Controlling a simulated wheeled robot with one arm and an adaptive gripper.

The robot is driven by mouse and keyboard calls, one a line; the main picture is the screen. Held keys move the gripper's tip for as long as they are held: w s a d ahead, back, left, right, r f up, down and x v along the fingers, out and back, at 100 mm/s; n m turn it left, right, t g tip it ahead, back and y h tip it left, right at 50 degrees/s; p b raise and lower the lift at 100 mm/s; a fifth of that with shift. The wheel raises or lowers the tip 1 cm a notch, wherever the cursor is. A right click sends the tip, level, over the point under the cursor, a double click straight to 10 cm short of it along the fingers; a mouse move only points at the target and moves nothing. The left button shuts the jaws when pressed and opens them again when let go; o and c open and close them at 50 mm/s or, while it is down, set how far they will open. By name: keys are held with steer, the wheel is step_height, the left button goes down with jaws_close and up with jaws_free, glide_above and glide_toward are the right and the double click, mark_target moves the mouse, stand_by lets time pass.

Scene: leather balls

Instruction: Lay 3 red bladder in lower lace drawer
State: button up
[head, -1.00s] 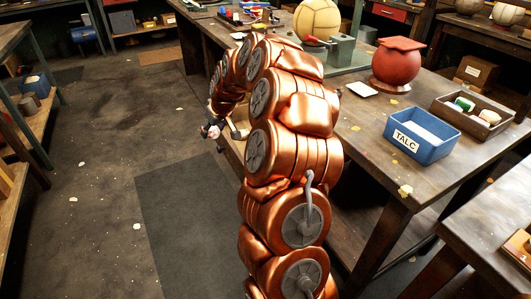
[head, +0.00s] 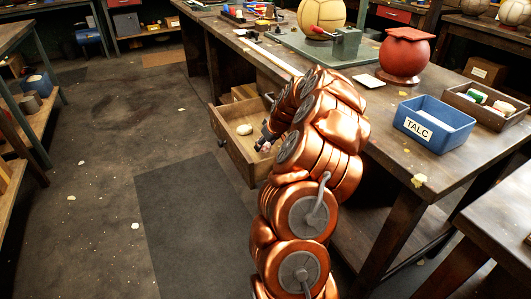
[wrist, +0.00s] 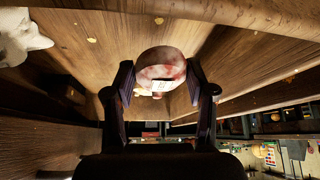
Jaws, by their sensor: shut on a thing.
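A wooden drawer (head: 232,149) stands open under the long bench in the head view. A whitish lump (head: 244,129) lies in it; a pale shape (wrist: 20,38) also shows at the upper left of the wrist view. My gripper (head: 264,143) is at the right side of the open drawer, partly hidden by my arm. In the wrist view my gripper (wrist: 160,88) is shut on a rounded, pale bladder (wrist: 160,62) with red blotches and a small white label. The label's marking is too small to read surely. Wooden boards surround the bladder there.
On the bench (head: 375,100) stand a blue TALC box (head: 455,137), a red ball-shaped jar (head: 403,60), a tan ball (head: 321,14) and a tray of spools (head: 485,113).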

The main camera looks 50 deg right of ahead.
steer(key=shift+f, duration=2.1)
steer(key=shift+f, duration=0.15)
steer(key=o, duration=1.2)
